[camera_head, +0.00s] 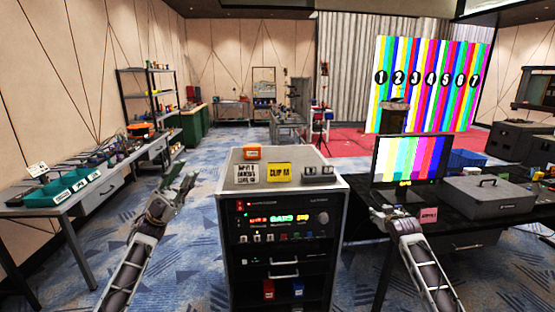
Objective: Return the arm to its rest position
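My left arm comes up from the lower left. Its gripper (183,176) is over the carpet between the left bench and the equipment rack, with its fingers apart and nothing seen between them. My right arm comes up from the lower right. Its gripper (378,208) is by the near left edge of the black desk (476,217), below the colour-bar monitor (407,160). It looks small and dark there, and its fingers are hard to make out. Neither gripper visibly holds anything.
The equipment rack (231,190) stands between my arms, with a yellow label (279,172), a white label and an orange block on top. A grey case (487,197) lies on the black desk. The left bench (35,212) carries green bins. Carpet is clear left of the rack.

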